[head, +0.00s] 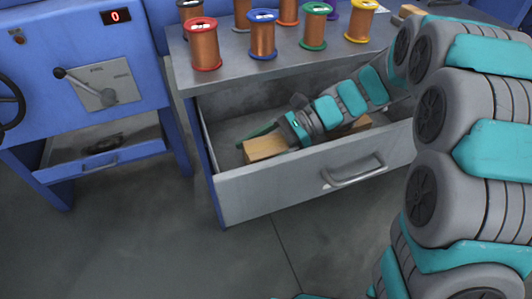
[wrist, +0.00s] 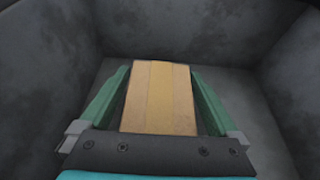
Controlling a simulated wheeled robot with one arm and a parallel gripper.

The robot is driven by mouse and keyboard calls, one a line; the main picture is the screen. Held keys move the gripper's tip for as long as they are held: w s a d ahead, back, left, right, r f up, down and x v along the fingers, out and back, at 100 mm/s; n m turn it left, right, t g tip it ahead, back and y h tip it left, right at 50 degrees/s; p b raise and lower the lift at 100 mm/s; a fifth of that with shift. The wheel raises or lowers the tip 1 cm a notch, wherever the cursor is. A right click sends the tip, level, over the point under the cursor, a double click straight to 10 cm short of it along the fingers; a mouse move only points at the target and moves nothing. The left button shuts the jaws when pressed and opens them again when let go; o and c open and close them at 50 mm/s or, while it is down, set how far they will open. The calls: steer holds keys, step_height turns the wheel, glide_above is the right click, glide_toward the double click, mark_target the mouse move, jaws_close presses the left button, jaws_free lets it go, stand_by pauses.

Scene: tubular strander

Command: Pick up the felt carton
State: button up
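A tan carton (head: 265,147), which I take for the felt carton, lies in the open grey drawer (head: 300,185), near its left front. My gripper (head: 275,138) reaches down into the drawer at it. In the wrist view the carton (wrist: 158,98) lies between the two green fingers of my gripper (wrist: 160,85), with a narrow gap along each side. The fingers look open around it. No label shows on the carton, and its underside is hidden.
Another tan piece (head: 358,125) shows behind my arm in the drawer, partly hidden. Copper wire spools, such as the red one (head: 204,45), stand on the bench top (head: 228,62) above. A blue machine (head: 75,75) stands at left. The drawer walls surround my gripper.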

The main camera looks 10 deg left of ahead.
steer(key=c, duration=1.3)
